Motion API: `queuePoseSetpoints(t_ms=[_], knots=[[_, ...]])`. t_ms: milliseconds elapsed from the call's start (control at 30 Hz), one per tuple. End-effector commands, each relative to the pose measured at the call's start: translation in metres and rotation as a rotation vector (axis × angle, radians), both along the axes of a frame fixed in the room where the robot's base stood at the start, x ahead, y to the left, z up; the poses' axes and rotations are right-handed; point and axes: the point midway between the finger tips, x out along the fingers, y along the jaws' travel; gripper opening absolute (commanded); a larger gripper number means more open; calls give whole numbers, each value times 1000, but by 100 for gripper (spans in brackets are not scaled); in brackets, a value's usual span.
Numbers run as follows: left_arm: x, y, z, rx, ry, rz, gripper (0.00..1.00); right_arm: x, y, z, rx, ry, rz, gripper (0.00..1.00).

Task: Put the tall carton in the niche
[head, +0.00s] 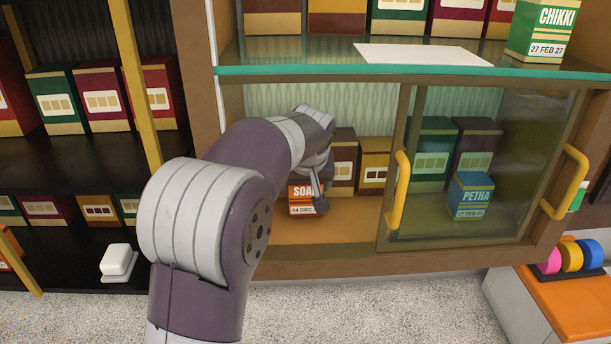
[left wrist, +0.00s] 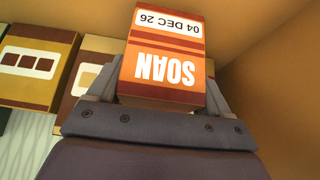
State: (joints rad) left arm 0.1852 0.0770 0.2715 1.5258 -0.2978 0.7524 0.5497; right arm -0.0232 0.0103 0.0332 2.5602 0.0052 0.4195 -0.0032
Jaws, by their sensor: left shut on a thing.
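My left gripper (head: 319,190) reaches into the open left part of the lower cabinet niche (head: 345,232). It is shut on an orange and white carton (head: 299,208) marked SOAN, 04 DEC. The carton looks upright just above or on the niche floor; I cannot tell whether it touches. My arm and gripper hide part of it. In the left wrist view the carton (left wrist: 163,62) appears upside down between the fingers of the left gripper (left wrist: 160,90), and its label reads 04 DEC 26. My right gripper is not in view.
Brown (head: 343,160) and yellow (head: 375,165) boxes stand behind the carton. A glass door with a yellow handle (head: 399,190) covers the niche's right side, with a blue PETHA carton (head: 470,195) behind it. A CHIKKI carton (head: 541,30) and a white sheet (head: 423,54) are on the shelf above.

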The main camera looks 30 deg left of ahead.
Motion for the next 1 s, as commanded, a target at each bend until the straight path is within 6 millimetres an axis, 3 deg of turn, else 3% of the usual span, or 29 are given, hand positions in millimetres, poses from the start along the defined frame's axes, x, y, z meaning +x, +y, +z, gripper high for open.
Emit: queuePoseSetpoints(t_ms=[367,400,467,700,767,1000], knots=[[0,0,-10,1,-3,-1,40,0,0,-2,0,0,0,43],[0,-1,-10,1,-2,-1,82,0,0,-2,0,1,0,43],[0,0,-9,1,-2,-1,100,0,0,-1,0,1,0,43],[0,-1,-4,1,-2,-1,100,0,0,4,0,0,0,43],[-3,-2,-3,1,-4,-1,100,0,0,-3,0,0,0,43],[-26,-17,41,1,-5,-2,100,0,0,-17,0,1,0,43]])
